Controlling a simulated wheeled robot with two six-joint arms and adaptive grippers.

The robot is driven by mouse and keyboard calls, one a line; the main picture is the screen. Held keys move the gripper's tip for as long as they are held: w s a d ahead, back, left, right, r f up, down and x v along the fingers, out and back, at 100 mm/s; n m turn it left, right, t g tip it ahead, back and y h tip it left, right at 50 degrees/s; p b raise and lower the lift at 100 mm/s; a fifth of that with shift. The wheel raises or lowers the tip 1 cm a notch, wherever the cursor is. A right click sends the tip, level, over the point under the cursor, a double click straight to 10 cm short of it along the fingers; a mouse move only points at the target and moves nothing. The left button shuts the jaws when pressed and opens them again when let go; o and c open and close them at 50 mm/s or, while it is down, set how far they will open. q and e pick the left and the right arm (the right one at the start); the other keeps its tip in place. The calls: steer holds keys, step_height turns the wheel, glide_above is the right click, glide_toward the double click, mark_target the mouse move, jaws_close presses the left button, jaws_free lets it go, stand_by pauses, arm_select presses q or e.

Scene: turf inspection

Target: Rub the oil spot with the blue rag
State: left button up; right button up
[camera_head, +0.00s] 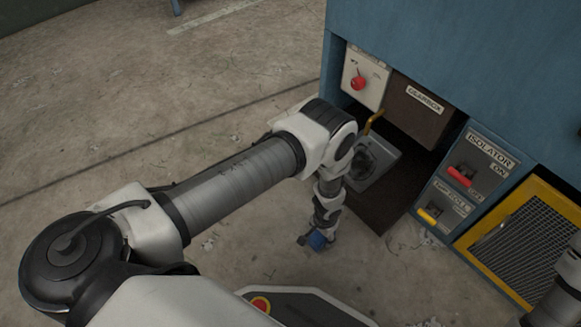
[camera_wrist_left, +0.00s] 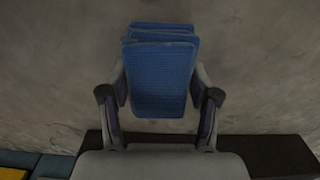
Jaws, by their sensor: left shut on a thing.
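The blue rag (camera_head: 318,241) is a small folded pad, held just above the concrete floor in the head view. My left gripper (camera_head: 313,232) is shut on it. In the left wrist view the rag (camera_wrist_left: 160,80) shows as stacked blue textured layers between the two fingers. I cannot make out a distinct oil spot in either view. A dark brown flat area (camera_head: 385,207) lies under the gearbox recess, to the right of the gripper; I cannot tell whether it is oil. My right gripper is not in view.
A blue machine cabinet (camera_head: 460,50) stands at the right, with a gearbox panel (camera_head: 425,105), a red knob (camera_head: 358,83), a grey tray-like part (camera_head: 372,163), an isolator panel (camera_head: 478,165) and a yellow-framed grille (camera_head: 525,235). The floor to the left is open.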

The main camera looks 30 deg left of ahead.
arm_select(q)
step_height(320, 180, up, 2)
steer(key=shift+w+r, duration=0.1)
steer(key=shift+r, duration=0.15)
steer(key=shift+r+p, duration=2.45)
steer(key=shift+r, duration=0.15)
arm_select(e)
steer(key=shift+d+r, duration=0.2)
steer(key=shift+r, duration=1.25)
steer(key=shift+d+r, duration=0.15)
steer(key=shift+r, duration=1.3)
arm_select(q)
steer(key=shift+w+a, duration=0.1)
